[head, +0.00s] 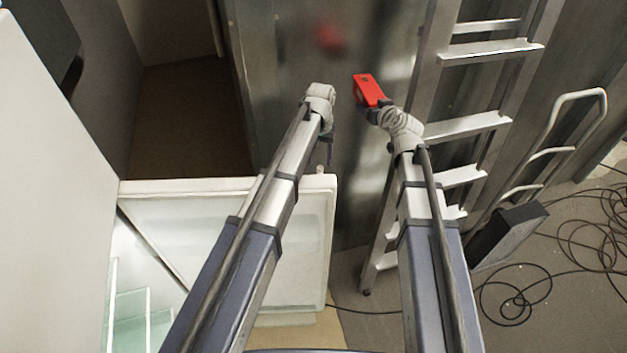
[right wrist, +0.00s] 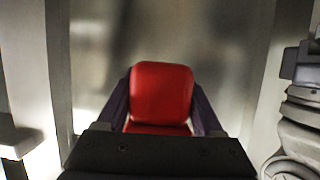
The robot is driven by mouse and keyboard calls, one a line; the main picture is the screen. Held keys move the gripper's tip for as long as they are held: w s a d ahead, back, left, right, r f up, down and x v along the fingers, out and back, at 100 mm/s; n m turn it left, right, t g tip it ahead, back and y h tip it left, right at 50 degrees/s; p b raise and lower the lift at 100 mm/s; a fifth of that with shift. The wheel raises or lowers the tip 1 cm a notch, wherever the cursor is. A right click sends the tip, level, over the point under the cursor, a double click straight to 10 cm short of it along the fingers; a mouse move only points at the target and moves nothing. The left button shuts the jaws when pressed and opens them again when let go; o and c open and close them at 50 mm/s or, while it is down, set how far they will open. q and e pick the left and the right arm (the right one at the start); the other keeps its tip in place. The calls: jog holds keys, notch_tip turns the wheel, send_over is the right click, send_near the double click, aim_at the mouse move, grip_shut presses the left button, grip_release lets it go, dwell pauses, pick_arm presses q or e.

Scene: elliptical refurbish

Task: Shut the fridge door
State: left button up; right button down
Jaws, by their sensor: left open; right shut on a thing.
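The fridge (head: 50,190) is the large white body at the left of the head view. Its white door (head: 290,240) stands open, and glass shelves (head: 130,308) show inside the fridge at the lower left. My left gripper (head: 328,150) is open at the end of the left arm, above the door's right end; its fingers are small and partly hidden, and I cannot tell whether they touch the door. My right gripper (right wrist: 160,105) is shut on a red block-like thing (right wrist: 162,92), which also shows in the head view (head: 368,90), away from the door.
A metal ladder (head: 476,126) leans at the right of my right arm. A hand truck (head: 578,95), a dark box (head: 507,232) and loose cables (head: 590,228) are further right. A grey metal wall (head: 285,90) stands behind the grippers.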

pick_arm(q)
jog(key=shift+s+d, duration=0.1)
jog(key=shift+d, duration=0.1)
pick_arm(e)
jog(key=shift+d+f, duration=0.1)
jog(key=shift+d, duration=0.15)
pick_arm(q)
jog(key=shift+f+b, duration=0.25)
jog(key=shift+b, duration=0.15)
pick_arm(e)
jog(key=shift+s+f, duration=0.1)
jog(key=shift+f, duration=0.05)
pick_arm(q)
jog(key=shift+a+f, duration=0.1)
jog(key=shift+f, duration=0.25)
pick_arm(e)
jog(key=shift+a+f, duration=0.1)
jog(key=shift+f, duration=0.25)
pick_arm(q)
notch_tip(320, 180, down, 11)
jog(key=b, duration=1.1)
jog(key=shift+r, duration=0.15)
pick_arm(e)
notch_tip(320, 180, down, 11)
jog(key=shift+r, duration=0.15)
pick_arm(q)
jog(key=shift+c, duration=0.2)
grip_shut()
